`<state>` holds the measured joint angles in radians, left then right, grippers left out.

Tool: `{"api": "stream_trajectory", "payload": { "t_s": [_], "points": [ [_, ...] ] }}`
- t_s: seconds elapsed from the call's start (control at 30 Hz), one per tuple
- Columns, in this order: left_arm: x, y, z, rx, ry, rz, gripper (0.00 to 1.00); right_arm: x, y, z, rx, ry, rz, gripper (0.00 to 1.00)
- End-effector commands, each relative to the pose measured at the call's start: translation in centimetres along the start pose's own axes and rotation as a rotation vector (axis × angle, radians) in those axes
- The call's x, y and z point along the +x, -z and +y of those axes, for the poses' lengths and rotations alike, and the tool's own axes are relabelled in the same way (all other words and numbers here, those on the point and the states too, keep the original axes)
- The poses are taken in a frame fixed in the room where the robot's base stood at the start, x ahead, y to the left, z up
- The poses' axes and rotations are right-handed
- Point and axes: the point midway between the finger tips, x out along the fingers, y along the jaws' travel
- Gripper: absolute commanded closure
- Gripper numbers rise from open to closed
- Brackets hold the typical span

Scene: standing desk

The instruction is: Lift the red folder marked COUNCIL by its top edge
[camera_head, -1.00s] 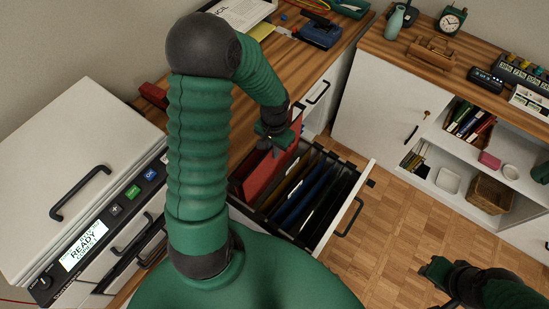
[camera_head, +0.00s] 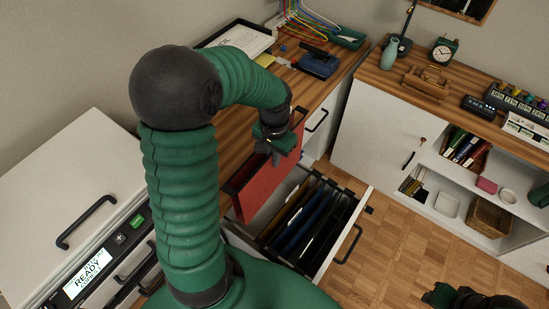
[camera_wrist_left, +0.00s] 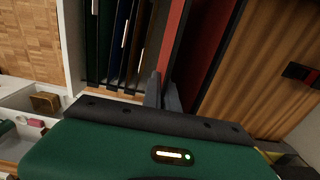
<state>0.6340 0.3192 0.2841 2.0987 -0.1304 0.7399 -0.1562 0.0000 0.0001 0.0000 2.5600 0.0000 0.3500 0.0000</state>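The red folder (camera_head: 265,187) hangs upright at the left of the open drawer (camera_head: 336,237), raised above the other folders. No COUNCIL marking can be read on it. My left gripper (camera_head: 276,155) is at its top edge, with the fingers closed on it. In the left wrist view the fingers (camera_wrist_left: 162,96) sit on either side of the folder's dark edge, with red surface (camera_wrist_left: 176,36) beyond. My right gripper (camera_head: 440,296) shows only partly at the bottom right, away from the drawer, and its fingers cannot be made out.
Dark blue, black and brown folders (camera_head: 305,218) hang in the drawer. The wooden desk top (camera_head: 236,150) lies left of the red folder.

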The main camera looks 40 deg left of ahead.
Motion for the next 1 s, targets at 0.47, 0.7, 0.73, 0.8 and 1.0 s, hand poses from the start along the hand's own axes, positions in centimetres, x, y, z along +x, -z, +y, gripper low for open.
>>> {"api": "stream_trajectory", "payload": {
  "t_s": [0.47,0.7,0.73,0.8,1.0],
  "points": [
    [-4.6,0.0,0.0,0.0,0.001,0.0,1.0,-4.6,1.1,0.0,0.0,0.0,0.0,0.67],
    [-5.1,0.0,0.0,0.0,0.0,0.0,1.0,-5.2,1.2,0.0,0.0,0.0,0.0,0.67],
    [-5.1,0.0,0.0,0.0,0.0,0.0,1.0,-5.1,1.2,0.0,0.0,0.0,0.0,0.67],
    [-5.0,0.0,0.0,0.0,0.0,0.001,1.0,-5.1,1.2,0.0,0.0,0.0,0.0,0.67],
    [-5.3,0.9,2.7,0.029,0.0,0.002,1.0,-5.1,1.2,0.0,0.0,0.0,0.0,0.67]
  ]
}}
